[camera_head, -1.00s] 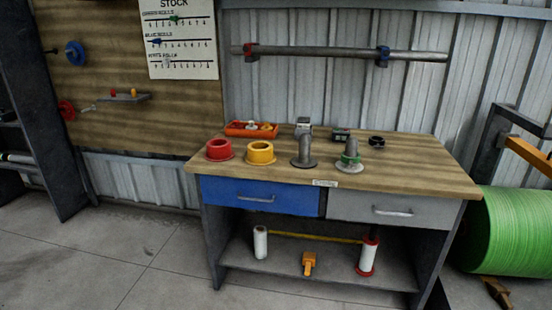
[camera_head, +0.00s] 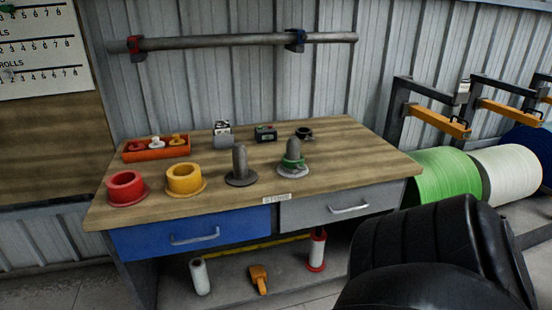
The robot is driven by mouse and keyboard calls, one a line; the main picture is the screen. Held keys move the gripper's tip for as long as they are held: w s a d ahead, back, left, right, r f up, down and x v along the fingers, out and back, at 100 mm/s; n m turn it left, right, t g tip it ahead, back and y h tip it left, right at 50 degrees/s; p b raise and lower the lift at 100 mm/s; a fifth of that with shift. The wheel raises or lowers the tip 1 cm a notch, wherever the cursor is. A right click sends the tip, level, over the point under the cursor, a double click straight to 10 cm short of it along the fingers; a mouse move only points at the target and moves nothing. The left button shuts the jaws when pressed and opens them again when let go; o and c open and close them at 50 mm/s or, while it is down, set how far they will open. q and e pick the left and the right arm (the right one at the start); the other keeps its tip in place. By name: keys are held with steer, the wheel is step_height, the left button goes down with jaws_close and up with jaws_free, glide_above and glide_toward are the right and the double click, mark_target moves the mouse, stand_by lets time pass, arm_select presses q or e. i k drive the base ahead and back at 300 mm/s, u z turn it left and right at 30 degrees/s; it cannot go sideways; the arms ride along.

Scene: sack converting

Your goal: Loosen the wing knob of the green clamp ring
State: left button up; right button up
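The green clamp ring (camera_head: 292,162) sits around the lower part of a grey upright post (camera_head: 293,148) on a round pale base on the workbench. Its wing knob is too small to make out. Neither of my grippers is in view. A black ribbed part of my own body fills the lower right and covers the bench's right leg area.
On the workbench (camera_head: 345,137) stand a bare grey post (camera_head: 240,163), a red flanged ring (camera_head: 126,187), a yellow flanged ring (camera_head: 184,179), an orange tray (camera_head: 156,153) and small devices. A green roll (camera_head: 440,176) lies right of the bench.

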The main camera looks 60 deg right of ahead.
mark_target(299, 169)
steer(key=z, duration=0.7)
steer(key=i, duration=0.95)
steer(key=z, duration=0.9)
